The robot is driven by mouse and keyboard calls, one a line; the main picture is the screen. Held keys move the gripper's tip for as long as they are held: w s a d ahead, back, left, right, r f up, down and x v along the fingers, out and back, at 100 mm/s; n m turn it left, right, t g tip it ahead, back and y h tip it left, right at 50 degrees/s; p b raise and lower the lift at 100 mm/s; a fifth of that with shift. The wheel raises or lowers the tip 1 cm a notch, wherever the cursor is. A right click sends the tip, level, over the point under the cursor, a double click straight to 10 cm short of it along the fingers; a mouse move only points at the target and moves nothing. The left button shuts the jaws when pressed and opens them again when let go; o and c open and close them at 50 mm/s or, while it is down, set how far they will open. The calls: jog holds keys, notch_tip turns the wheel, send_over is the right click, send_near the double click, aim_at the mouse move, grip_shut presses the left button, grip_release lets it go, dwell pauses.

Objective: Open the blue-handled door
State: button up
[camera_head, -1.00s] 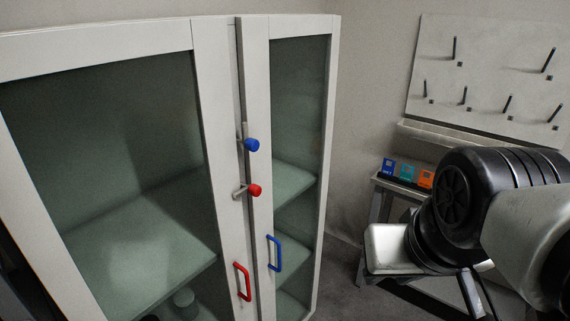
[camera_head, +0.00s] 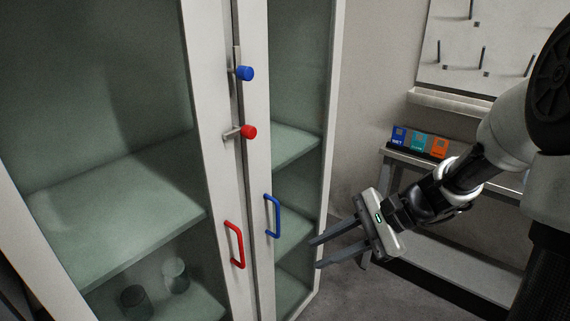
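The blue handle (camera_head: 277,216) is a vertical bar on the narrow right glass door (camera_head: 297,165) of a white cabinet. The red handle (camera_head: 241,245) is on the wide left door (camera_head: 205,150). A blue knob (camera_head: 245,73) and a red knob (camera_head: 249,132) sit on latch pieces near the seam between the doors. Both doors look shut. My gripper (camera_head: 336,252) is open and empty, right of the blue handle and apart from it, its fingers pointing left toward the cabinet.
Cylindrical containers (camera_head: 176,275) stand inside behind the left glass. At the right, a grey bench (camera_head: 400,158) carries blue, teal and orange boxes (camera_head: 418,141). A pegboard (camera_head: 470,50) hangs above. Some floor is clear between cabinet and bench.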

jog(key=w+d+f+m+t+y+b, duration=0.1)
jog(key=w+f+m+t+y+b, duration=0.2)
jog(key=w+f+m+y, duration=0.15)
jog(key=m+t+y+b, duration=0.2)
jog(key=m+t+b, duration=0.2)
jog(key=m+b, duration=0.1)
send_over(279, 237)
jog(key=shift+w+a+f, duration=0.15)
jog(key=shift+w+f, duration=0.15)
jog(key=shift+f, duration=0.5)
grip_shut()
